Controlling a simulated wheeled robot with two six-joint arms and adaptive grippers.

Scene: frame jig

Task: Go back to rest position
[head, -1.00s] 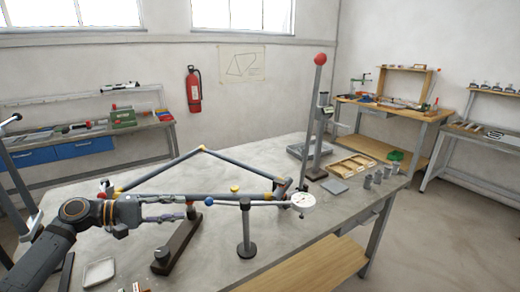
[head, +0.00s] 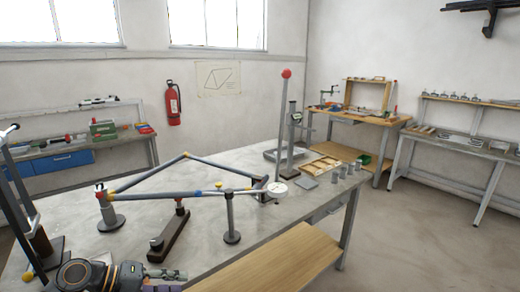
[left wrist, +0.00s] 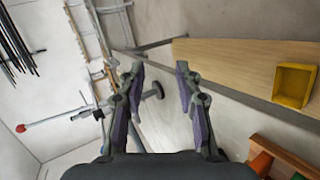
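My left gripper (head: 168,280) is low at the bottom left of the head view, in front of the table's near edge. In the left wrist view its two fingers (left wrist: 160,85) stand apart with nothing between them. The frame of grey tubes (head: 185,178) with yellow and blue joints stands on the grey table, apart from my gripper. A dial gauge (head: 277,190) sits at its right end. My right gripper is not in the head view.
The grey table (head: 330,200) has a wooden lower shelf (head: 265,262). A tall post with a red ball (head: 287,73) and a wooden tray (head: 320,167) stand at its right end. A yellow bin (left wrist: 294,84) shows in the left wrist view. Floor at right is clear.

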